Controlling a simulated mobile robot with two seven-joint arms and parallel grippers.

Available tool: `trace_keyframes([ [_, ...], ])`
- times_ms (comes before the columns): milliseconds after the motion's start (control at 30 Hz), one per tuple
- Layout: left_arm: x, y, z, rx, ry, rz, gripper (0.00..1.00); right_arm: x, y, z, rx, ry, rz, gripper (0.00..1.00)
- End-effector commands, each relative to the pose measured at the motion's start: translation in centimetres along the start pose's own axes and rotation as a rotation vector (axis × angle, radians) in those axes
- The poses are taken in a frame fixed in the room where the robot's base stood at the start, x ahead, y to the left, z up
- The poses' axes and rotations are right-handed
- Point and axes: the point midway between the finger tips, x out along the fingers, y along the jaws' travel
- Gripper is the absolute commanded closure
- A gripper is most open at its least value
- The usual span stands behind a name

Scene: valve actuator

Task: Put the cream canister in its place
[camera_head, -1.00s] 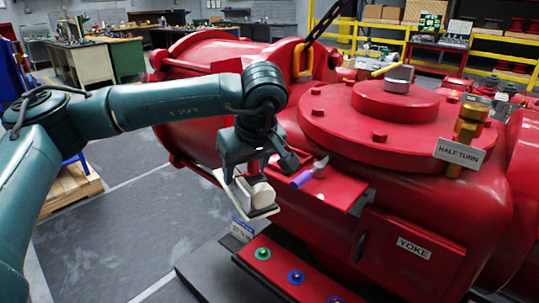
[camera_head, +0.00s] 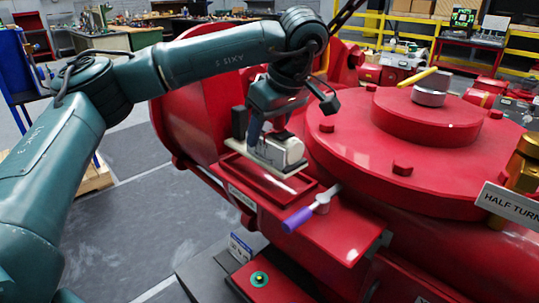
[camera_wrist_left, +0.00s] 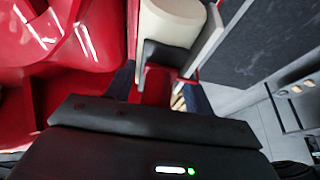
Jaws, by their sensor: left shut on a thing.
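The cream canister (camera_head: 287,150) is held by my left gripper (camera_head: 266,132). A pale flat plate (camera_head: 258,158) shows along its underside. It hangs at a slight tilt over a shallow red tray (camera_head: 238,192) on the side of the large red valve body. I cannot tell whether the plate touches the tray rim. In the left wrist view the canister (camera_wrist_left: 172,22) shows at the top, against a dark finger. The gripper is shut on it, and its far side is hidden. My right gripper is not in view.
A purple-handled tool (camera_head: 308,211) lies on the red ledge (camera_head: 345,228) just right of the tray. The round bolted cover (camera_head: 405,150) rises to the right, with a HALF TURN sign (camera_head: 510,204). A green ring button (camera_head: 259,279) is below. Grey floor lies left.

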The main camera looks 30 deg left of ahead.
Motion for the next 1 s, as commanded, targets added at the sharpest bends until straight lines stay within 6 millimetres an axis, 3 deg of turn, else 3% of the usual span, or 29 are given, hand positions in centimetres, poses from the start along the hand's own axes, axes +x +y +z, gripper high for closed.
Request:
trace_keyframes([
  [433,4.4,0.0,1.8,0.0,0.001,0.001,0.86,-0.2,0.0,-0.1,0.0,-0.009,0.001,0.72],
  [633,4.7,0.0,1.9,-0.001,0.001,0.002,0.86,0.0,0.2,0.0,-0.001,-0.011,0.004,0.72],
  [667,4.8,0.0,2.0,0.0,0.0,0.001,0.46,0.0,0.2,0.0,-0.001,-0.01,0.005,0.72],
  [900,4.8,0.0,2.0,0.0,0.0,0.001,0.27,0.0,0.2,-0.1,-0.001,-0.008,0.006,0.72],
  [1000,4.8,0.0,2.0,0.0,0.0,0.001,0.25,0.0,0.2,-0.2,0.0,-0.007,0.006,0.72],
])
